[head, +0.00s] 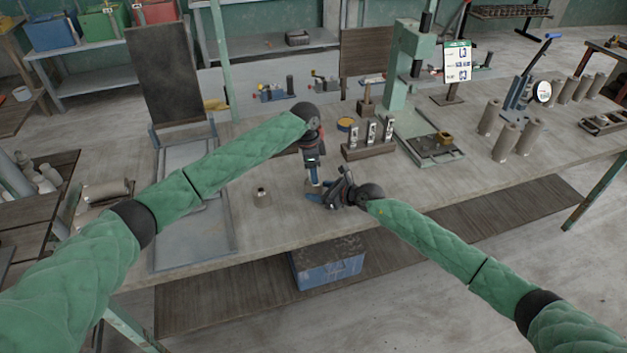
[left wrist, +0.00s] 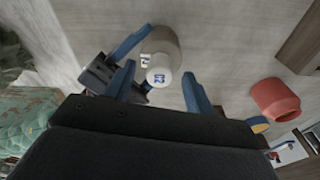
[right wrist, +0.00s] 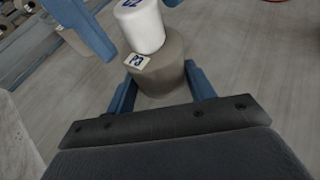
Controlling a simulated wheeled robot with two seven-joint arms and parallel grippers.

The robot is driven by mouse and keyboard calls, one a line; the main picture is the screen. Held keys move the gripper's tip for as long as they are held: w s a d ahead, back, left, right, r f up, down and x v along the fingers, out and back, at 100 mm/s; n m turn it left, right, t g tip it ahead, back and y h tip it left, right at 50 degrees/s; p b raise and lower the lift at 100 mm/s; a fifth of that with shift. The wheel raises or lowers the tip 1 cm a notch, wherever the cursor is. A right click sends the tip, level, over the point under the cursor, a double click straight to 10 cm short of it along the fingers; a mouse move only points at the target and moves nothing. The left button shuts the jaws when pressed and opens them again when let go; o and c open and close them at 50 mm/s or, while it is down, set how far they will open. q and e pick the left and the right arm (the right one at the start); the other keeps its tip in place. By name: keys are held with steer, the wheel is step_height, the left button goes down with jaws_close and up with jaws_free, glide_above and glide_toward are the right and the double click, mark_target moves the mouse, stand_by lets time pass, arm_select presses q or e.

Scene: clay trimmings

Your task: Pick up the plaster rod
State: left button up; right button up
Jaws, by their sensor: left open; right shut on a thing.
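The plaster rod is a short white cylinder with a blue-marked end (left wrist: 160,76); it also shows in the right wrist view (right wrist: 140,26). It stands in or on a grey round holder (right wrist: 162,68) with a small numbered tag at its rim. My right gripper (right wrist: 160,78) is shut on the grey holder, one finger on each side. My left gripper (left wrist: 157,78) is open above, its fingers on either side of the rod, with a visible gap on the right in its wrist view. In the head view my left gripper (head: 313,176) mostly hides the rod.
A red cup-like thing (left wrist: 275,99) stands close by in the left wrist view. A block with several upright metal pieces (head: 368,150) is just behind. The table front is mostly clear.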

arm_select(q)
steer(key=shift+f, duration=0.75)
steer(key=c, duration=1.1)
steer(key=shift+o, duration=0.2)
step_height(320, 180, up, 10)
steer(key=shift+r, duration=0.1)
arm_select(e)
steer(key=o, duration=1.2)
